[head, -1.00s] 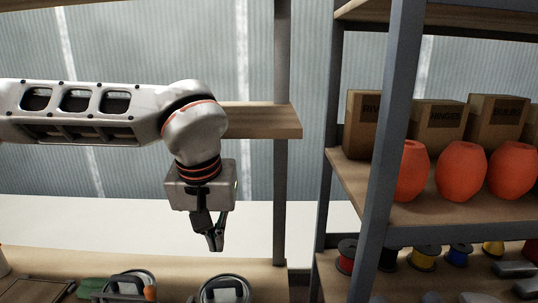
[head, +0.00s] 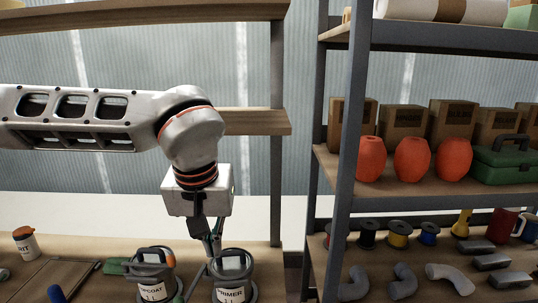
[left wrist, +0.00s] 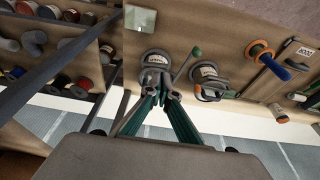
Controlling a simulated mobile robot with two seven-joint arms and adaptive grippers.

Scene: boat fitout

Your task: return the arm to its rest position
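My left arm comes in from the left, with its wrist bent down. The left gripper (head: 213,243) points down in front of the workbench (head: 75,252), overlapping the left side of the PRIMER can in the head view. In the left wrist view, its two fingers (left wrist: 163,94) converge until the tips meet or nearly meet, with nothing seen between them. The PRIMER can (head: 231,290) and the TOPCOAT can (head: 150,291) stand on the bench. I cannot tell the exact gap between gripper and can. My right gripper is out of view.
A wooden shelf (head: 258,121) runs behind my wrist. On the right, a grey rack post (head: 347,180) borders shelves with orange buoys (head: 412,159), cardboard boxes, a green toolbox (head: 503,160) and spools.

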